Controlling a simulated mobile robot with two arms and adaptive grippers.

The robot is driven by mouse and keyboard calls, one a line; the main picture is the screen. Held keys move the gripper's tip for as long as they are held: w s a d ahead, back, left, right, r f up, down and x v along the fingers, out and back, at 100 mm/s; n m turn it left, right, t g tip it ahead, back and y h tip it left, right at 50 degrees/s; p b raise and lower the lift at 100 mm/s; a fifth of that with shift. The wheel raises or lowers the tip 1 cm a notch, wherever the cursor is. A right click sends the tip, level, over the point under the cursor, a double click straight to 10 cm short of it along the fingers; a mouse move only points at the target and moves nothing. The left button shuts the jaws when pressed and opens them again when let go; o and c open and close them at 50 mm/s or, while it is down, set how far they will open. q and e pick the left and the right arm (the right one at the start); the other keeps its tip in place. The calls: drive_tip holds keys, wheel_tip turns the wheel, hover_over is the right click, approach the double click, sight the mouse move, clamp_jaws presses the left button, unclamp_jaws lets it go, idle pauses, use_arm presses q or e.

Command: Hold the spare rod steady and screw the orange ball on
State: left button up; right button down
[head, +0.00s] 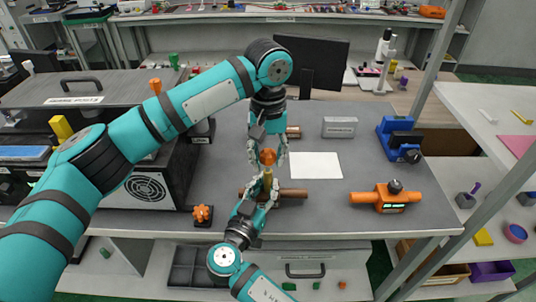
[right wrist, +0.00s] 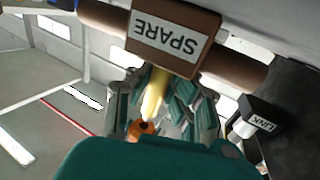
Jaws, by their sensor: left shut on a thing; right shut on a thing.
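The yellow spare rod (head: 268,178) stands upright from a brown bar-shaped base on the grey bench. The base's block with a SPARE label (right wrist: 174,37) shows in the right wrist view. My right gripper (head: 264,185) comes from the front and is shut on the rod; its fingers flank the rod (right wrist: 153,95) in the right wrist view. The orange ball (head: 267,156) is at the rod's upper end, held from above by my left gripper (head: 267,148), which is shut on it. I cannot tell whether the ball is threaded on.
A white sheet (head: 315,165) lies right of the rod. An orange fixture with a dark knob (head: 390,198) and a blue fixture (head: 397,138) stand further right. A black machine with a fan (head: 148,186) is at left. A small orange knob fixture (head: 202,213) sits near the front edge.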

sight(268, 153)
use_arm(q)
drive_tip(key=shift+f, duration=1.15)
drive_tip(key=o, duration=0.9)
drive_tip(key=shift+o, duration=0.2)
wheel_tip(268, 153, up, 12)
